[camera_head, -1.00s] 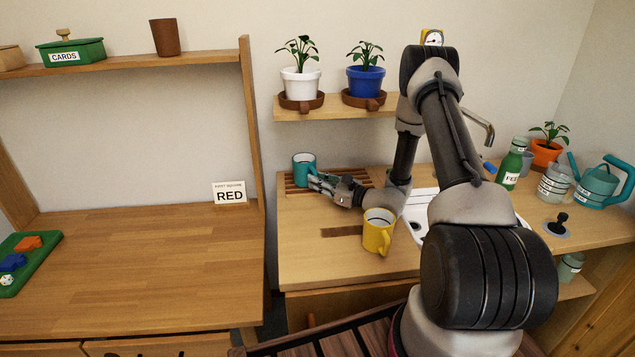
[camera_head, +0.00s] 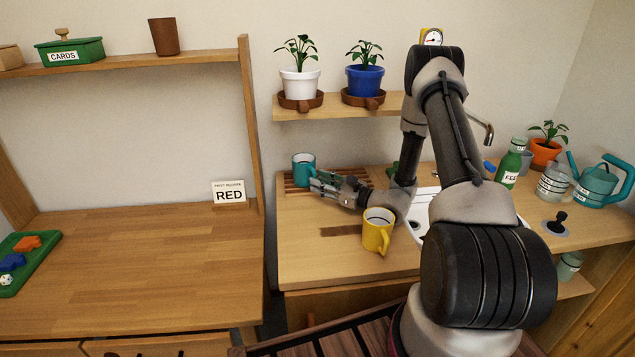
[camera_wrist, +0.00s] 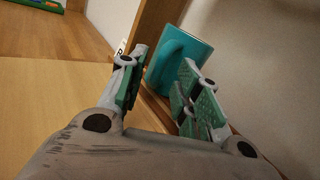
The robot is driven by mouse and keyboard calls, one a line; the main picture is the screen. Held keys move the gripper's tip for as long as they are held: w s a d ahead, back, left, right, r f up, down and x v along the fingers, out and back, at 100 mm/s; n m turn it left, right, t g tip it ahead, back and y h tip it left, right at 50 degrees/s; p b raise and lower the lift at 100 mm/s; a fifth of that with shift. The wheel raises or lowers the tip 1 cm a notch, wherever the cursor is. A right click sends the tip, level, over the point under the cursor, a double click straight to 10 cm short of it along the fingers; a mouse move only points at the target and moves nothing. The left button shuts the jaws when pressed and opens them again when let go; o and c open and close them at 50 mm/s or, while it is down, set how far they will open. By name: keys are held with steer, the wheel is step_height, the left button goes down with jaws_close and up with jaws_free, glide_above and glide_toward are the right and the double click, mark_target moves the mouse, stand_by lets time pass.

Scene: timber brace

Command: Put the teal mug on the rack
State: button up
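The teal mug (camera_head: 303,170) stands upright at the left end of the wooden slatted rack (camera_head: 350,177), at the back of the counter. My gripper (camera_head: 316,186) is at the mug's right front side, low and pointing left. In the wrist view the teal mug (camera_wrist: 180,60) lies beyond the fingers, and the fingertips of my gripper (camera_wrist: 165,80) are spread apart with a clear gap between them. The mug's handle shows on the side facing the fingers. Nothing is gripped between the pads. Part of the rack is hidden behind my gripper.
A yellow mug (camera_head: 377,232) stands on the counter in front of my forearm, close to it. A shelf (camera_head: 335,108) with two potted plants is above the rack. The sink (camera_head: 422,212) is to the right. The counter's front left is clear.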

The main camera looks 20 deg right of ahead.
steer(key=v, duration=1)
steer(key=shift+s, duration=0.15)
